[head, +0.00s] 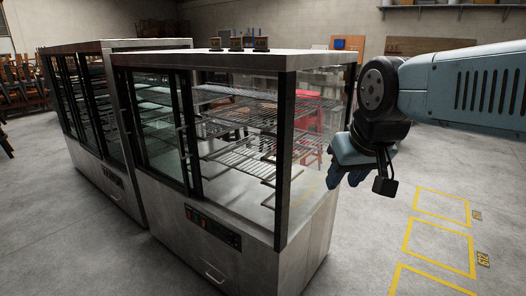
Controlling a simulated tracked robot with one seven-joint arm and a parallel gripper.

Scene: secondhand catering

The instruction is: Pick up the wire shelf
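Several wire shelves sit in tiers inside a glass-sided display cabinet (215,263). An upper wire shelf (250,108) and a lower wire shelf (238,158) show through its right half; the frames do not tell which one is meant. The sliding doors appear gathered at the left, with the right half of the front seeming open. My gripper (347,181) hangs outside the cabinet, to the right of its right front post, pointing down. It is apart from the shelves.
A second similar cabinet (105,178) stands at the left. Small dark items (261,43) sit on the near cabinet's top. The dark front post (284,160) stands between shelves and gripper. Yellow-marked floor (440,245) at the right is clear. Stacked chairs (22,85) are far left.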

